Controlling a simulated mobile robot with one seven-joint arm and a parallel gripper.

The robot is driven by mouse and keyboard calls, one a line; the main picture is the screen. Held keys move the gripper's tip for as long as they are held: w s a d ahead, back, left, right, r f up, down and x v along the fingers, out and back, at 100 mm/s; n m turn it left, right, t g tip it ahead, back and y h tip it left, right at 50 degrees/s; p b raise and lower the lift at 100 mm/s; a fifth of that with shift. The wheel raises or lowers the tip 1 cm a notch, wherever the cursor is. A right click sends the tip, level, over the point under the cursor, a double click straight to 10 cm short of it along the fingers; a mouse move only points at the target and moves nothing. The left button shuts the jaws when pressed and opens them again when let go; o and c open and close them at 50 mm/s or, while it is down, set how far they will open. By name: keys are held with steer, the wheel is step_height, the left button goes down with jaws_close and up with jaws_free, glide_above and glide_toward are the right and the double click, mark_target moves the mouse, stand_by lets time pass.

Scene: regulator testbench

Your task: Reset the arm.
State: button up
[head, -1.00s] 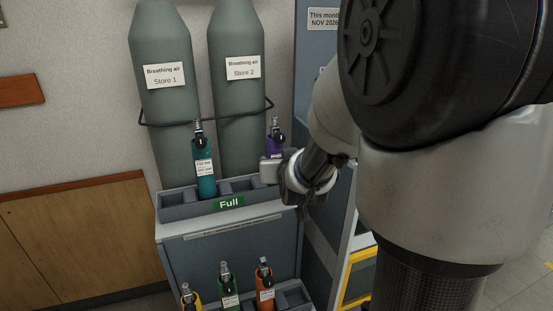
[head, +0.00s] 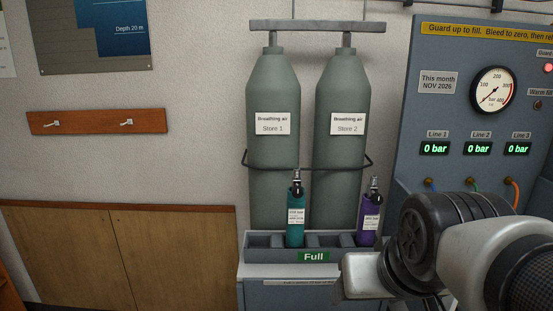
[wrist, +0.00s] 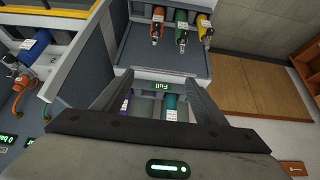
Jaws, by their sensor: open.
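My gripper (wrist: 157,80) is open, its two fingers spread with nothing gripped between them. In the wrist view the "Full" rack shows upside down beyond and between the fingers. In the head view my arm fills the lower right and my fingertips cannot be made out. A teal cylinder (head: 296,222) and a purple cylinder (head: 370,218) stand upright in the "Full" rack (head: 268,254). They also show between the fingers in the wrist view, the teal one (wrist: 170,106) and the purple one (wrist: 125,104), partly hidden by my gripper.
Orange (wrist: 158,20), green (wrist: 181,28) and yellow (wrist: 204,28) cylinders sit in a lower rack. A blue cylinder (wrist: 32,47) is at the left of the wrist view. Two large store cylinders (head: 274,90) stand behind the rack. A gauge panel (head: 440,110) reads 0 bar on three lines.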

steer(key=s+r+p, duration=0.3)
steer(key=r+p, duration=1.1)
steer(key=shift+s+a+g, duration=0.2)
steer(key=shift+s+g, duration=0.2)
